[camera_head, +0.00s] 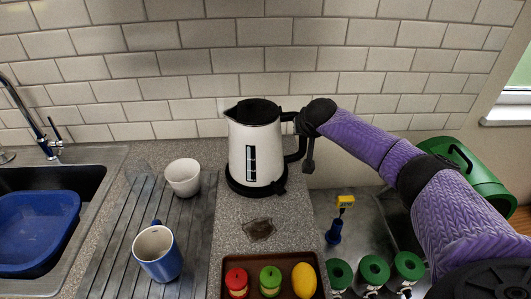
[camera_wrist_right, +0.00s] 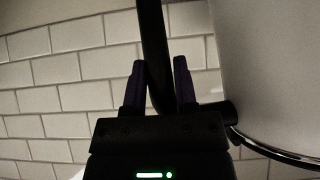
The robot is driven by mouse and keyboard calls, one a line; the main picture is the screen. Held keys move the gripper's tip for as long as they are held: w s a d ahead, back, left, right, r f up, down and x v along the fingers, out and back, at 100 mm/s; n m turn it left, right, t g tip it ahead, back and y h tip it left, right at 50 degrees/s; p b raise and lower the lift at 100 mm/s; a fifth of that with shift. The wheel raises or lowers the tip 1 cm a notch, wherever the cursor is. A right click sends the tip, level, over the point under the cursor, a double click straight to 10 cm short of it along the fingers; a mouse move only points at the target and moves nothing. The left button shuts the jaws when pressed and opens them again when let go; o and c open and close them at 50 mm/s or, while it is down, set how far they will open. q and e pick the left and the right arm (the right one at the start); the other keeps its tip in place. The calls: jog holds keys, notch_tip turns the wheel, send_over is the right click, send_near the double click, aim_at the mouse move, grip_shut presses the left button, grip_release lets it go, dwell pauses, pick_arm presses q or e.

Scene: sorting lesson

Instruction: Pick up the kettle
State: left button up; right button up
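The white kettle (camera_head: 262,148) with a black lid stands upright on its black base (camera_head: 240,188) on the counter, near the tiled wall. Its black handle is on the right side. My right gripper (camera_head: 302,140) is at this handle, coming from the right. In the right wrist view, the black handle (camera_wrist_right: 152,35) passes between the two fingers of the right gripper (camera_wrist_right: 159,62). The fingers are apart, with a narrow gap showing at the right finger. The pale kettle body (camera_wrist_right: 265,65) fills the right side there. My left gripper is not in view.
A white cup (camera_head: 183,178) and a blue mug (camera_head: 160,256) stand on the drainer left of the kettle. A brown tray (camera_head: 252,296) with a yellow lemon (camera_head: 304,280) is in front. Green-lidded jars (camera_head: 374,271) and a green container (camera_head: 478,182) are at right.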

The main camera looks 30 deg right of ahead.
grip_shut()
dwell(0.3)
dwell(0.6)
jog(key=shift+w+r, duration=0.1)
jog(key=shift+r, duration=0.05)
